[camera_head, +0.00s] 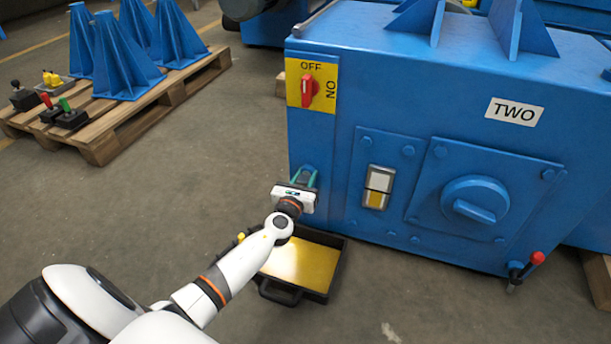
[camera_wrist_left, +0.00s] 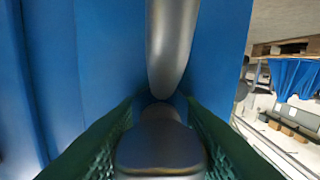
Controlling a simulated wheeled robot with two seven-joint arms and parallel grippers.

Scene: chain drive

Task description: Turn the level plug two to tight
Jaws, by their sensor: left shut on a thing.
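The blue gearbox housing (camera_head: 430,80) marked TWO fills the right of the head view. My left gripper (camera_head: 304,176) is at the lower left of its front face, with its green fingers pointing at the housing. In the left wrist view the fingers are shut on a dark grey metal piece, the level plug (camera_wrist_left: 160,148), against the blue surface. A smooth grey metal rod (camera_wrist_left: 172,45) shows just past the plug. In the head view the gripper hides the plug, and I cannot tell how tight it is. My right gripper is not in view.
A black tray (camera_head: 325,288) with yellow liquid stands on the floor beneath the gripper. A sight glass (camera_head: 378,187), a round blue cover (camera_head: 475,200) and a red-knobbed lever (camera_head: 537,258) are on the right. A red switch (camera_head: 308,90) is above. A pallet (camera_head: 105,148) stands at left.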

